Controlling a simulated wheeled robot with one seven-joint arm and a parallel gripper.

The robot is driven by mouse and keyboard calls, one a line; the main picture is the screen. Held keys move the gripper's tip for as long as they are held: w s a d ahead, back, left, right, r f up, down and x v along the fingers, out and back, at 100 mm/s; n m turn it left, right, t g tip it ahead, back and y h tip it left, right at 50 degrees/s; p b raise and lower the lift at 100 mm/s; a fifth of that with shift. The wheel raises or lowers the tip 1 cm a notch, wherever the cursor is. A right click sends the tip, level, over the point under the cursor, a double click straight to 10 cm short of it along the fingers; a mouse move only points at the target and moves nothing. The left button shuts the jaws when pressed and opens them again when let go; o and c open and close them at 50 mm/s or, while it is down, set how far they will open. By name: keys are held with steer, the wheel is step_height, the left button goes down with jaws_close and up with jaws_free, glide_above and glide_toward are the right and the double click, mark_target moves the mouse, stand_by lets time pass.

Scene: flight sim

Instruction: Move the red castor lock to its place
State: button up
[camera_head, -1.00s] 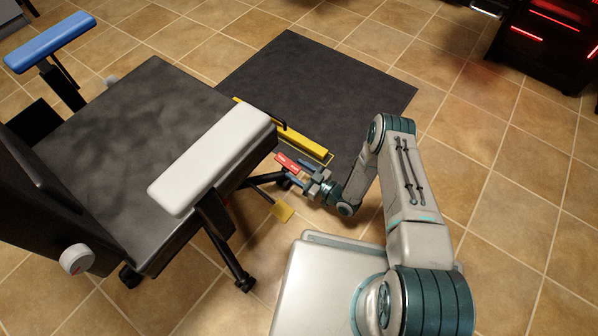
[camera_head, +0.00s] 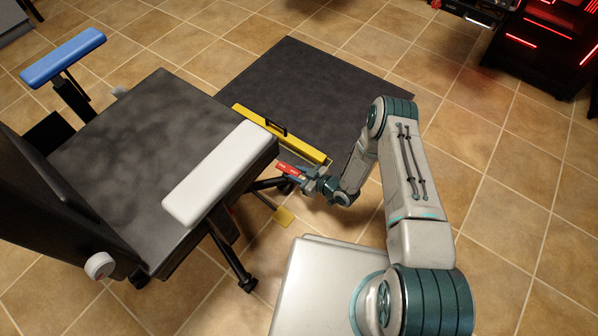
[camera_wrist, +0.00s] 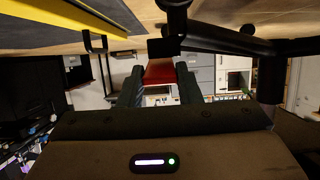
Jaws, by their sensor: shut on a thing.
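The red castor lock (camera_head: 287,169) is at the end of my gripper (camera_head: 303,178), low beside the front corner of the chair (camera_head: 150,150). In the wrist view the red castor lock (camera_wrist: 158,72) sits between the two fingers of my gripper (camera_wrist: 158,80), which are shut on it. A dark block covers its far end. A black chair leg and castor (camera_head: 268,183) are close by in the head view, and dark leg bars (camera_wrist: 215,38) cross near it in the wrist view. I cannot tell whether the lock touches the castor.
A yellow bar (camera_head: 290,140) with a black handle lies along the dark mat's (camera_head: 330,80) near edge. The chair's white armrest (camera_head: 215,172) overhangs nearby. Tiled floor (camera_head: 500,190) is clear at right.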

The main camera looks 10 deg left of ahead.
steer(key=shift+g+h, duration=0.3)
steer(key=o, duration=1)
steer(key=shift+r, duration=0.1)
steer(key=p+v, duration=0.5)
steer(key=v, duration=0.8)
steer(key=shift+s+d+r, duration=0.1)
steer(key=shift+s+d, duration=0.15)
steer(key=shift+d, duration=0.05)
